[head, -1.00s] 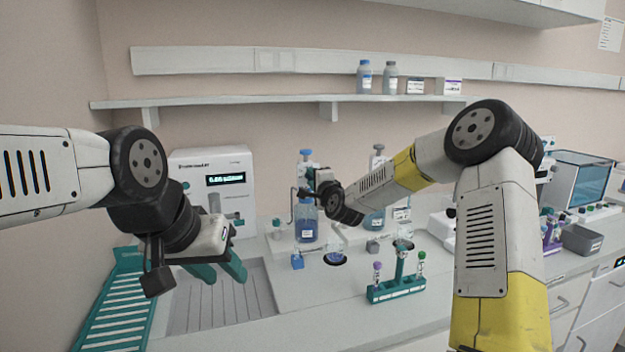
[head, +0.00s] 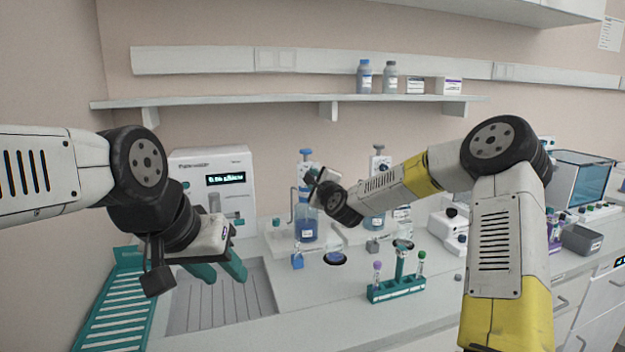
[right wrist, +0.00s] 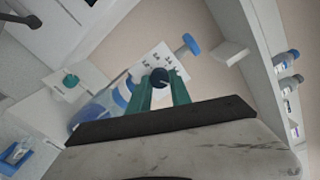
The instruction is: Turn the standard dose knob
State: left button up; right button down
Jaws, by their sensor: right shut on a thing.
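The dark round standard dose knob (right wrist: 160,77) sits on a white dial plate (right wrist: 146,70) with dark marks around it, in the right wrist view. My right gripper (right wrist: 160,88) has its teal fingers on either side of the knob and is shut on it. The plate belongs to a dispenser with a blue top (head: 305,153), mounted on a bottle of blue liquid (head: 307,228). In the head view my right gripper (head: 313,182) hides the knob. My left gripper (head: 222,272) hangs open and empty over the grey ribbed tray, its teal fingers apart.
A second dispenser (head: 378,150) stands to the right. A teal tube rack (head: 398,290) is in front, and a white device with a display (head: 210,160) stands at the left. The ribbed sink area (head: 220,305) is clear. A shelf (head: 250,101) runs behind.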

jog(key=c, duration=1.2)
grip_release()
jog(key=shift+s, duration=0.1)
jog(key=v, duration=0.7)
jog(key=shift+s+d, duration=0.1)
jog(key=shift+s, duration=0.2)
